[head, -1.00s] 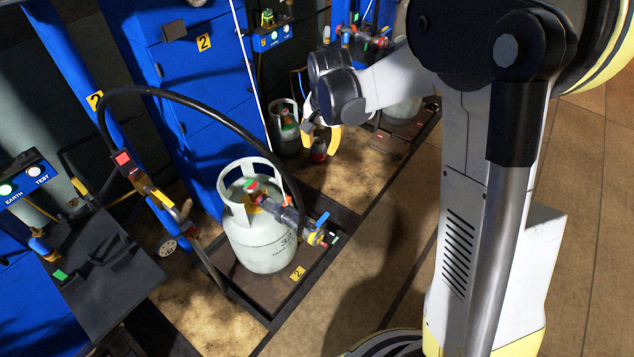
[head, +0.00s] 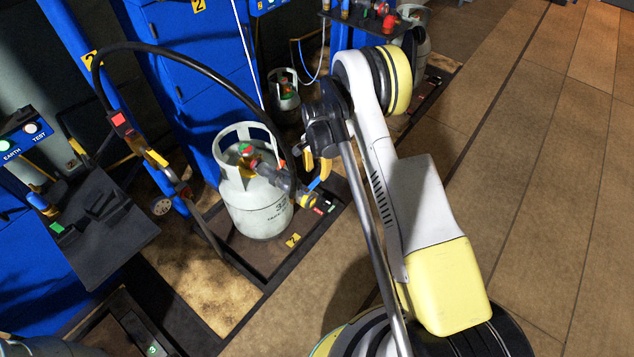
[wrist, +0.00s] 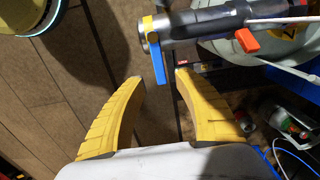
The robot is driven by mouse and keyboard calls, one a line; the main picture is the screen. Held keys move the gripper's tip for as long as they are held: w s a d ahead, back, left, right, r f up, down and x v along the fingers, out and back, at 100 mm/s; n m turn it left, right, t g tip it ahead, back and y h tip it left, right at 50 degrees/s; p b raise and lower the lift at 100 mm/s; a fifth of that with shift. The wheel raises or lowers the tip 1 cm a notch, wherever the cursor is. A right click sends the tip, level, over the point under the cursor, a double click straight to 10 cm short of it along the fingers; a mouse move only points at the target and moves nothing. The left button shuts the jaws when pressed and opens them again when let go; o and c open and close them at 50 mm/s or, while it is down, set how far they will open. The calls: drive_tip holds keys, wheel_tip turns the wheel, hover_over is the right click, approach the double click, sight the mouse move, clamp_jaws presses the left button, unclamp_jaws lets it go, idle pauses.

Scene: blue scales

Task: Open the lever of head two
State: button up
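Head two (head: 281,181) is a grey tubular filling head fixed on top of the white gas cylinder (head: 262,213) at the scale marked 2. In the wrist view the head (wrist: 205,25) runs across the top, with a yellow collar and a blue lever (wrist: 157,60) at its left end. The lever hangs down, its tip between my fingertips. In the head view the blue lever (head: 319,183) is partly hidden by my gripper (head: 317,166). My gripper (wrist: 160,77) is open, its yellow fingers apart on either side of the lever tip; I cannot tell whether they touch it.
An orange-red lever (wrist: 247,40) sits on the head's body. A black hose (head: 190,67) arches over the cylinder. A small cylinder (head: 284,96) stands behind, beside the blue cabinet (head: 200,60). A dark tray stand (head: 110,250) is at left. The floor at right is clear.

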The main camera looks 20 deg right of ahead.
sight(317, 180)
wheel_tip(317, 180, down, 5)
drive_tip(key=shift+r+b, duration=0.1)
drive_tip(key=shift+b, duration=0.65)
drive_tip(key=shift+c, duration=0.4)
clamp_jaws()
